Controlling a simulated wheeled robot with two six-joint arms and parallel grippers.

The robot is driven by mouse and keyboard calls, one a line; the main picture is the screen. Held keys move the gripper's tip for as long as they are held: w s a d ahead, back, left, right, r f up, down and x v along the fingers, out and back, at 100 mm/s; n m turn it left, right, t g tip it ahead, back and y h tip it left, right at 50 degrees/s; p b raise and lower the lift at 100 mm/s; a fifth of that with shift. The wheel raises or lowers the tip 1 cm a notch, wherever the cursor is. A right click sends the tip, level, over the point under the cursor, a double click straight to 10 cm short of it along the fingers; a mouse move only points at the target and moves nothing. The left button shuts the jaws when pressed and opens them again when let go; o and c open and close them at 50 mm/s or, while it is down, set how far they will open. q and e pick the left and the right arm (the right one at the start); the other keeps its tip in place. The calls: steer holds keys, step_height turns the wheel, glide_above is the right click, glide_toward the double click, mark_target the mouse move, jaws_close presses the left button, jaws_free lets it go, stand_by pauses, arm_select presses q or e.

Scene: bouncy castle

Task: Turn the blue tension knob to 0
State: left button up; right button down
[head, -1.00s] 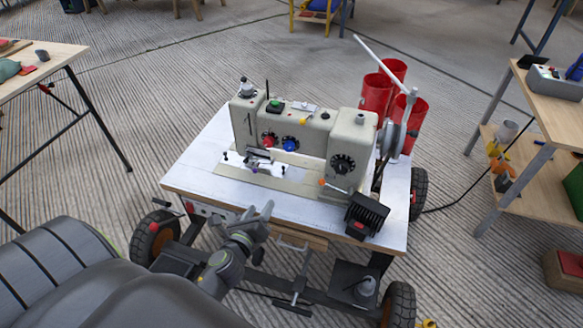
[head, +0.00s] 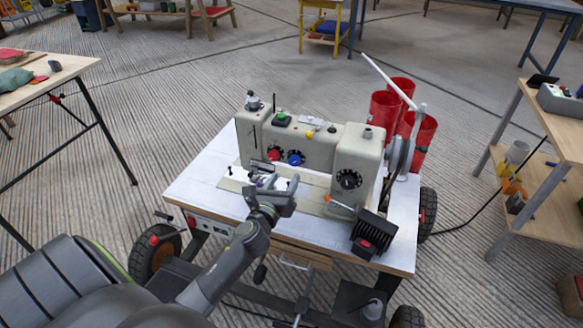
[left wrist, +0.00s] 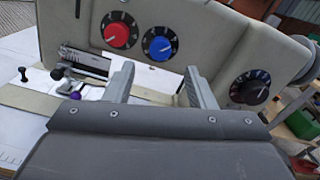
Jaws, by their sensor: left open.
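The blue tension knob (head: 295,158) is on the front face of the pale sewing machine (head: 318,150), just right of a red knob (head: 273,153). In the left wrist view the blue knob (left wrist: 159,44) sits on a dark dial, beyond and between my fingertips; its marks are too small to read. The red knob (left wrist: 117,35) is to its left, and a black knob (left wrist: 250,88) is lower right. My left gripper (head: 276,190) is open and empty, in front of the machine and below the blue knob, apart from it. Its fingers (left wrist: 157,85) point toward the machine face. My right gripper is not in view.
The machine stands on a wheeled white-topped table (head: 205,190). A black ribbed box (head: 374,231) is at its front right. Red cylinders (head: 400,115) stand behind at the right. Side tables stand left (head: 70,72) and right (head: 545,125).

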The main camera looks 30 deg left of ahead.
mark_target(293, 163)
arm_select(q)
steer(key=b+x, duration=0.1)
steer(key=x, duration=0.4)
steer(key=shift+w+f, duration=0.1)
steer(key=shift+w, duration=0.2)
steer(key=shift+w+a, duration=0.15)
steer(key=shift+w, duration=0.35)
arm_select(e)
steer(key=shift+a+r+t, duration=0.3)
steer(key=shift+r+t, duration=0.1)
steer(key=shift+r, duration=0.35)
arm_select(q)
steer(key=c, duration=1)
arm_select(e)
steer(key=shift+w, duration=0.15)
